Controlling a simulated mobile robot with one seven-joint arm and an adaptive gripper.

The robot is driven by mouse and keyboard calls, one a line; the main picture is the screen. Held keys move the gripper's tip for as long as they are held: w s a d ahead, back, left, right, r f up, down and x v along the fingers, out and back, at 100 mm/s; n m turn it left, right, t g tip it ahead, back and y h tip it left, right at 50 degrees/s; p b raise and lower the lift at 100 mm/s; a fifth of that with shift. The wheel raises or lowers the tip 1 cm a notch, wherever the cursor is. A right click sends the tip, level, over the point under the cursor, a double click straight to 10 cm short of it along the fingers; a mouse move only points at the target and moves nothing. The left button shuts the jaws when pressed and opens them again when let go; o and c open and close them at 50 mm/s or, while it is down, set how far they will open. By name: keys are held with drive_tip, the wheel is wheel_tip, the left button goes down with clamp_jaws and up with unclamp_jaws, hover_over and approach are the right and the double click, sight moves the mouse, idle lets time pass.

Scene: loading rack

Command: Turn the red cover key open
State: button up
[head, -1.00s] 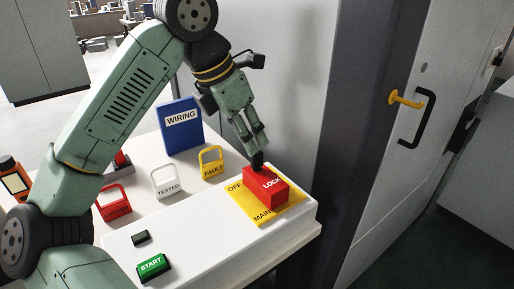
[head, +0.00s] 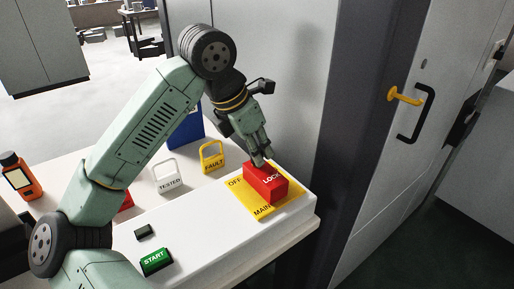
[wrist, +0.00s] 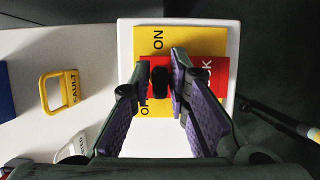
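The red cover (head: 268,186), lettered LOCK, sits on a yellow plate (head: 265,211) marked OFF and MAIN. The red cover (wrist: 217,68) also shows in the wrist view, where ON can be read on the yellow plate (wrist: 195,38). A black key (wrist: 160,82) stands on the cover. My gripper (wrist: 160,66) is open, one finger on each side of the key, with a visible gap at least on the left. In the head view my gripper (head: 262,161) is low at the cover's top and hides the key.
A yellow FAULT padlock (head: 212,158) and white TESTED padlock (head: 167,178) stand left of the cover. A green START button (head: 156,262) is on the white box's front. A door with a black handle (head: 417,115) is at right.

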clamp_jaws()
drive_tip(key=shift+f+n+b, duration=0.15)
drive_tip(key=shift+n+b, duration=0.25)
drive_tip(key=shift+b, duration=0.25)
drive_tip(key=shift+n+b, duration=0.3)
drive_tip(key=shift+b, duration=0.1)
drive_tip(key=n+y+b, duration=0.1)
drive_tip(key=n+b, duration=0.1)
drive_tip(key=b, duration=0.1)
drive_tip(key=shift+f+t, duration=0.15)
drive_tip(key=shift+t, duration=0.25)
drive_tip(key=n+y+b, duration=0.1)
drive_tip(key=n+b, duration=0.1)
drive_tip(key=n, duration=0.1)
drive_tip(key=n+t+y+b, duration=0.1)
drive_tip(key=n+b, duration=0.2)
drive_tip(key=shift+n+y+b, duration=0.3)
drive_tip(key=shift+n+b, duration=0.05)
drive_tip(key=shift+n, duration=0.05)
drive_tip(key=n, duration=0.1)
drive_tip(key=n+y+b, duration=0.1)
drive_tip(key=n, duration=0.1)
drive_tip(key=shift+r, duration=0.3)
drive_tip(key=n+g+y, duration=0.1)
drive_tip(key=n, duration=0.3)
drive_tip(key=shift+y+p, duration=0.3)
drive_tip(key=shift+y, duration=0.1)
drive_tip(key=shift+n, duration=0.5)
